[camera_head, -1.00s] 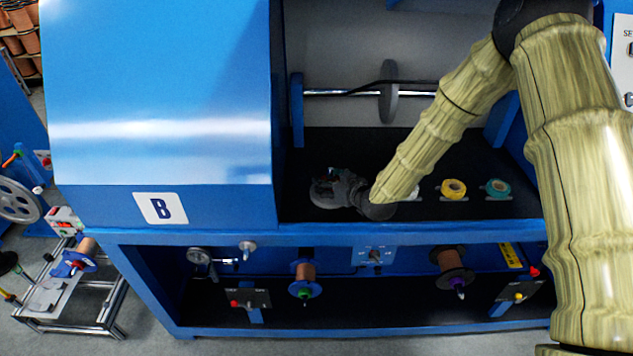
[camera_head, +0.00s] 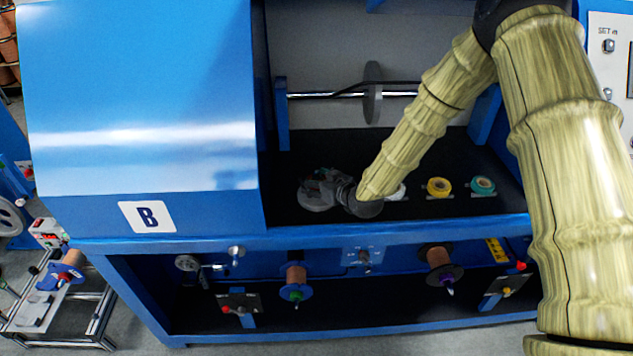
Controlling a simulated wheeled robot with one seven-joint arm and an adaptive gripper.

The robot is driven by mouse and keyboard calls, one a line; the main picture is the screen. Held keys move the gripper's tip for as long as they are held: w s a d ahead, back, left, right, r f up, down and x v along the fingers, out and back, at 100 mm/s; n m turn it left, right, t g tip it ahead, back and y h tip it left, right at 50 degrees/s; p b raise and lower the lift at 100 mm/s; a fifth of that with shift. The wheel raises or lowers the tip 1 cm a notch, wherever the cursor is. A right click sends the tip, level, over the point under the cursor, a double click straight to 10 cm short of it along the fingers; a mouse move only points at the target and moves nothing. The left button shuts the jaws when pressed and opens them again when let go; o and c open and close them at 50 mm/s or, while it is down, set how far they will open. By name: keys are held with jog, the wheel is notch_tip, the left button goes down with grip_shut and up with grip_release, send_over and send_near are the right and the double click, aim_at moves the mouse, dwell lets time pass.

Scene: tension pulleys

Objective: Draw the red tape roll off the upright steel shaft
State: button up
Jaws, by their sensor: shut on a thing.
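My gripper (camera_head: 318,192) is at the left end of the dark shelf, low over its surface and pointing away from the arm. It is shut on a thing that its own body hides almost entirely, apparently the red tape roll. The upright steel shaft under it cannot be made out, so I cannot tell whether the roll is still around it. To the right on the same shelf are a white roll (camera_head: 398,192) partly behind my arm, a yellow tape roll (camera_head: 438,187) and a green tape roll (camera_head: 482,185).
A horizontal steel bar (camera_head: 325,95) with a grey disc (camera_head: 373,92) crosses the bay behind. A blue cabinet (camera_head: 140,110) marked B stands close on the left. Copper spools (camera_head: 296,275) and knobs sit below the shelf edge. My arm covers the right side.

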jog(key=shift+r+p, duration=0.35)
jog(key=shift+r, duration=0.75)
dwell(0.4)
jog(key=shift+w, duration=0.15)
dwell(0.5)
jog(key=shift+r, duration=0.1)
jog(key=shift+r+p, duration=0.5)
jog(key=shift+r, duration=1.15)
jog(key=shift+r, duration=0.2)
jog(key=shift+r+p, duration=0.4)
jog(key=shift+r, duration=0.45)
jog(key=shift+r, duration=0.1)
